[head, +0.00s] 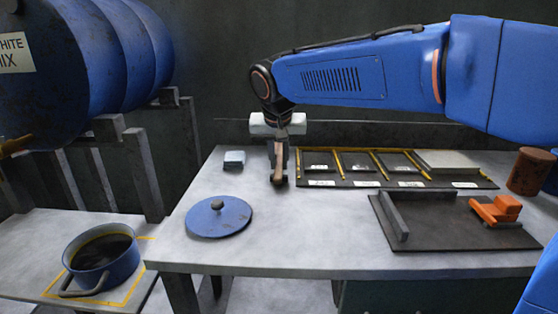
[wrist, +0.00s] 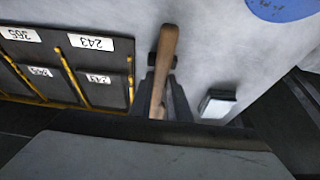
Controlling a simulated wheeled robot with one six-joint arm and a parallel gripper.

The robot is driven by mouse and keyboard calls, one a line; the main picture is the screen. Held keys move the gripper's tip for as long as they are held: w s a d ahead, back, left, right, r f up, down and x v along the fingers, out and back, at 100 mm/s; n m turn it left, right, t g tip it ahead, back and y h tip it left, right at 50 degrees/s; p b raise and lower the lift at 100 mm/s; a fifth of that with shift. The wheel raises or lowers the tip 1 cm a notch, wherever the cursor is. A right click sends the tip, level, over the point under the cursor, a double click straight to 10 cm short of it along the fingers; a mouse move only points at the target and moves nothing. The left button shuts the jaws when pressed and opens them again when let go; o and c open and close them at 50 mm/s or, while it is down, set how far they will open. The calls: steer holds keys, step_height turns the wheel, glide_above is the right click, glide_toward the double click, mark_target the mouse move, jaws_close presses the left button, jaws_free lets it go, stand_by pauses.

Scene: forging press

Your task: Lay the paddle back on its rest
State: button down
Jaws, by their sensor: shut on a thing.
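My gripper (head: 280,165) points down over the back of the grey table, just left of the labelled tray. It is shut on a brown wooden handle, which I take to be the paddle (wrist: 165,50). In the wrist view the handle runs between the two dark fingers (wrist: 163,85), its rounded end beyond the fingertips. The paddle's other end is hidden behind the wrist housing. In the head view the paddle (head: 279,181) hangs slightly tilted at the fingertips; I cannot tell whether it touches the table. I cannot make out its rest for certain.
The yellow-edged compartment tray (head: 335,183) is right. A dark plate (head: 440,236) bears a grey bar and orange piece. A blue pot (head: 115,270) stands lower left.

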steer(key=shift+f, duration=0.5)
stand_by(0.9)
steer(key=c, duration=1.6)
jaws_free()
